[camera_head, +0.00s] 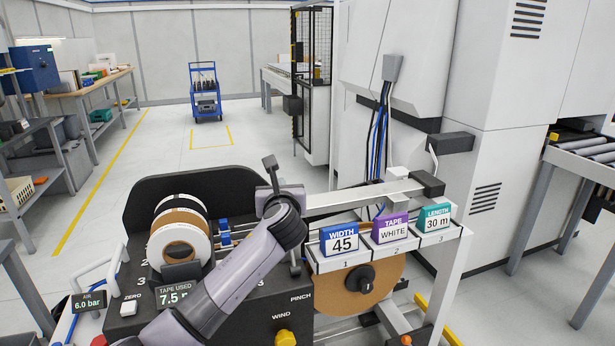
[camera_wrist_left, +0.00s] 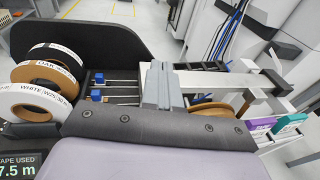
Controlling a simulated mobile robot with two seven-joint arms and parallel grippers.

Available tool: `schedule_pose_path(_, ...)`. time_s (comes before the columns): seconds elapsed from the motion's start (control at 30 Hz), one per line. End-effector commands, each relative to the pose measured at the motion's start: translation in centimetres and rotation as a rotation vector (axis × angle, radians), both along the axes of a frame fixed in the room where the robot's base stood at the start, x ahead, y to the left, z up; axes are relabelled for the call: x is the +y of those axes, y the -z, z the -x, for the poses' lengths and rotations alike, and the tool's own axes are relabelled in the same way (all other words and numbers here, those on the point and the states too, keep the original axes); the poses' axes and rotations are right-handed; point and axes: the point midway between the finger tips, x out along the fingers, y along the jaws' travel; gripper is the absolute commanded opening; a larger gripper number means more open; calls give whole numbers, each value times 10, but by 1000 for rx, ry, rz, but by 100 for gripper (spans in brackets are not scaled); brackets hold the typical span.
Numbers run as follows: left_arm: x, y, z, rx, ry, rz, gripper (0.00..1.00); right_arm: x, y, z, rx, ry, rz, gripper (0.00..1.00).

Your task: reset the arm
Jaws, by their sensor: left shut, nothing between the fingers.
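My left arm reaches in from the bottom of the head view, over the front of the edge-banding machine. Its gripper (camera_head: 270,180) is above the machine, between the tape rolls and the sign cards. In the left wrist view the two grey fingers of the left gripper (camera_wrist_left: 158,82) are pressed together with nothing between them. Behind them is the machine's slotted top (camera_wrist_left: 122,88). My right arm and gripper are not in view.
Left of the gripper stand white and brown tape rolls (camera_head: 180,243) against a black panel (camera_head: 190,188). To the right are the WIDTH 45 (camera_head: 340,239), TAPE WHITE (camera_head: 390,229) and LENGTH 30 m (camera_head: 435,218) cards, with a brown roll (camera_head: 345,292) below. A horizontal grey bar (camera_head: 355,198) runs close by.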

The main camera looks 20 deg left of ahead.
Motion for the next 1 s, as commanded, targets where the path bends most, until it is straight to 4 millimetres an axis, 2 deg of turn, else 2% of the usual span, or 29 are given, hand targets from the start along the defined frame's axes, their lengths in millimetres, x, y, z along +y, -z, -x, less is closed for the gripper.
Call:
schedule_pose_path(0.07, 0, 2, 1, 1, 1, 7, 0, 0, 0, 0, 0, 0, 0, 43)
schedule_pose_path(0.17, -3, 19, 5, 4, 13, 70, 0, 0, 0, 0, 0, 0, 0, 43)
schedule_pose_path(0.27, -11, 57, 18, 10, 33, 223, 0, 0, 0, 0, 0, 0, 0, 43)
schedule_pose_path(0.37, -21, 106, 40, 18, 43, 451, 0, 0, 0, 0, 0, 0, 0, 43)
schedule_pose_path(0.5, -33, 170, 80, 28, 19, 802, 0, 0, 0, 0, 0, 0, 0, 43)
schedule_pose_path(0.7, -46, 241, 147, 33, -97, 1297, 0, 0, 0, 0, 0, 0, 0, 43)
schedule_pose_path(0.8, -50, 269, 184, 28, -189, 1536, 0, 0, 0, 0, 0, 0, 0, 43)
schedule_pose_path(1.0, -52, 309, 262, -14, -432, 1993, 0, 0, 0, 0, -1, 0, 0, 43)
